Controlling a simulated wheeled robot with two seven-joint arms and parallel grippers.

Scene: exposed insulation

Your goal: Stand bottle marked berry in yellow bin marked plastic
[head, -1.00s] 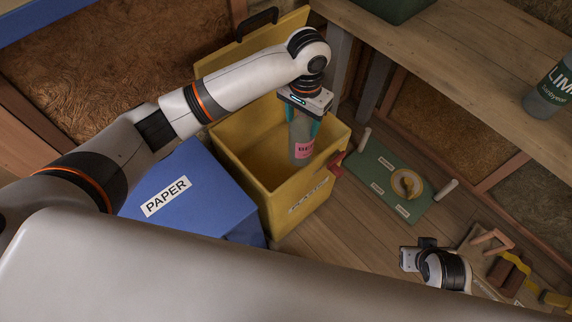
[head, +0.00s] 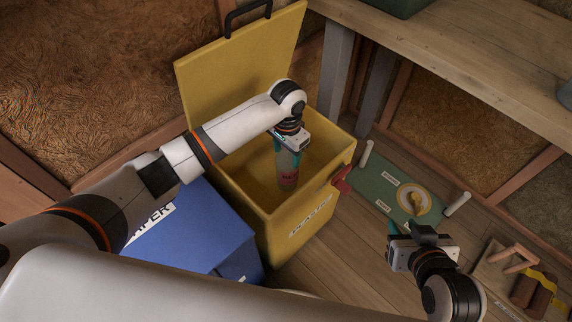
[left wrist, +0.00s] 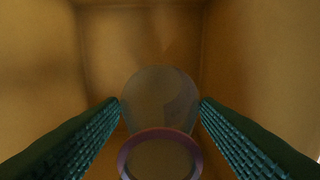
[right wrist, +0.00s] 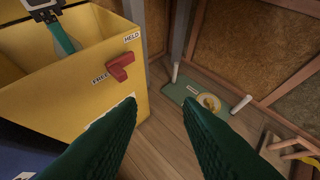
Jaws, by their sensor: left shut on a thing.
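The yellow bin (head: 262,212) stands open with its lid (head: 232,75) raised, and its front is marked PLASTIC. The berry bottle (head: 288,179), clear grey with a pink-red label, hangs upright within the bin's opening. My left gripper (head: 289,150) is shut on its upper part, pointing down. In the left wrist view the bottle (left wrist: 160,92) lies between the two teal fingers, with bin walls around; whether its base touches the floor is hidden. My right gripper (head: 391,230) is open and empty, right of the bin; its spread fingers show in the right wrist view (right wrist: 160,100).
A red latch (head: 341,179) sits on the bin's right side, between FREE and HELD marks. A blue paper bin (head: 190,235) stands left. A green board (head: 385,187) with a yellow round piece lies right.

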